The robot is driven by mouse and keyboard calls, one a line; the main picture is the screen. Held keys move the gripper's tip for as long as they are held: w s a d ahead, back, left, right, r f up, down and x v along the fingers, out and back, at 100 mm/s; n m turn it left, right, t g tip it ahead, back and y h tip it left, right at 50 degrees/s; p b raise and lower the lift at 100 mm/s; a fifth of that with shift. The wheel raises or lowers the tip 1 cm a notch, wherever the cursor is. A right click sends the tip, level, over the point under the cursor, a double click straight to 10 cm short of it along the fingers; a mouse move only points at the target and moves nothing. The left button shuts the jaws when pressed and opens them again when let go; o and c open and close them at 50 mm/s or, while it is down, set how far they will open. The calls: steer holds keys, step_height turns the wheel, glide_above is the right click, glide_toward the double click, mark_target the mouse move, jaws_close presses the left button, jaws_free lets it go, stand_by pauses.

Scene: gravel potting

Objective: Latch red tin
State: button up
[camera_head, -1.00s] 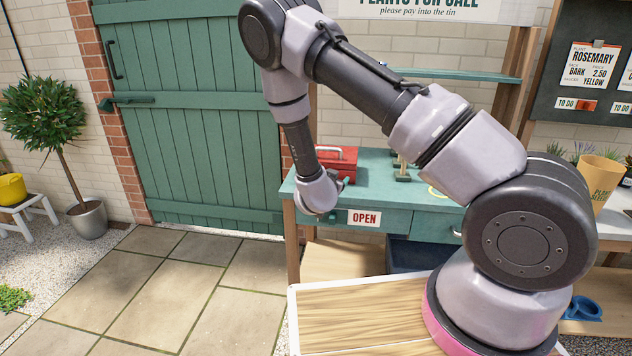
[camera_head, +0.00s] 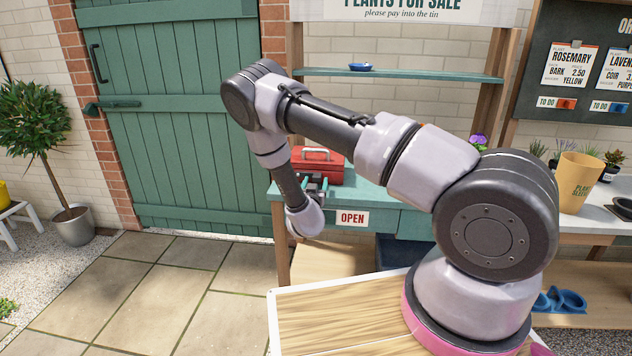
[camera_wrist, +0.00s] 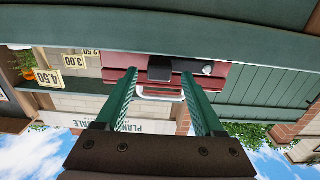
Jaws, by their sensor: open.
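The red tin (camera_head: 322,160) stands on the left end of the green table, with a pale carrying handle on top. Its lid looks down. In the wrist view, which is upside down, the red tin (camera_wrist: 115,75) lies ahead of the fingers, with a dark block (camera_wrist: 160,69) on its front that may be the latch. My gripper (camera_head: 314,185) is in front of the tin, near the table's front edge. In the wrist view my gripper (camera_wrist: 160,76) is open, its two green fingers apart and nothing held between them. I cannot tell whether the fingertips touch the tin.
The green table (camera_head: 375,195) carries an OPEN sign (camera_head: 352,218) on its front. A shelf (camera_head: 420,74) with a blue dish (camera_head: 361,67) is above. Price cards (camera_wrist: 48,77) show in the wrist view. A green door (camera_head: 175,120) is behind to the left.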

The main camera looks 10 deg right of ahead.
steer(key=shift+x, duration=0.9)
jaws_close()
stand_by(0.8)
